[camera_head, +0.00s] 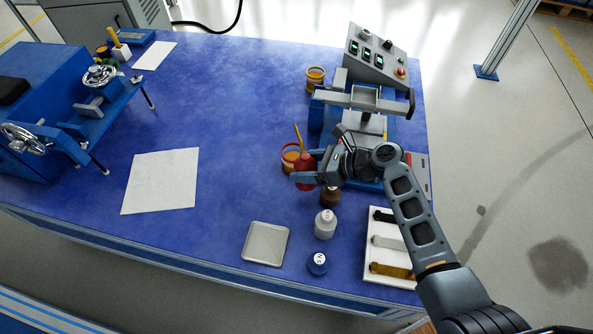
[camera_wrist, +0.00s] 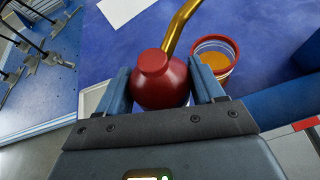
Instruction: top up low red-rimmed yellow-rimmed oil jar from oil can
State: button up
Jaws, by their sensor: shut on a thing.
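My gripper (camera_head: 307,178) is shut on a round red oil can (camera_head: 305,171) with a thin brass spout. In the wrist view the can (camera_wrist: 160,84) sits between the two blue fingers of my gripper (camera_wrist: 162,92), its spout pointing up and away. A red-rimmed jar (camera_head: 288,158) with amber oil stands on the blue table just beyond the can; it also shows in the wrist view (camera_wrist: 231,57), right of the spout. I cannot tell whether the spout tip is over this jar. A yellow-rimmed jar (camera_head: 315,76) with amber contents stands farther back, left of the test rig.
A grey rig (camera_head: 361,101) with a control box (camera_head: 376,57) stands at the back right. The table's middle is clear around a paper sheet (camera_head: 160,181).

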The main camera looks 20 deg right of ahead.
jog(key=shift+w+a+f+b, duration=0.1)
jog(key=shift+w+f+b, duration=0.05)
jog(key=shift+f+b, duration=0.15)
jog(key=shift+w+a+f+b, duration=0.1)
jog(key=shift+f+b, duration=0.05)
jog(key=shift+f, duration=0.25)
jog(key=shift+r+p, duration=0.2)
jog(key=shift+p, duration=0.4)
jog(key=f+g+p, duration=0.1)
jog(key=p, duration=0.1)
jog(key=s+f+m+g+p, duration=0.1)
jog(key=p, duration=0.1)
jog(key=shift+s+f+m, duration=0.1)
jog(key=shift+f+m, duration=0.15)
jog(key=shift+m, duration=0.05)
jog(key=shift+a+g+p, duration=0.1)
jog(key=shift+g+p, duration=0.2)
jog(key=shift+p, duration=0.3)
jog(key=shift+s+r+m+g+h+p, duration=0.1)
jog(key=shift+m+g+h+p, duration=0.2)
jog(key=shift+p, duration=0.2)
jog(key=shift+r+m+g+p, duration=0.6)
jog(key=shift+r+g+p, duration=0.4)
jog(key=shift+p, duration=0.8)
jog(key=shift+f, duration=0.1)
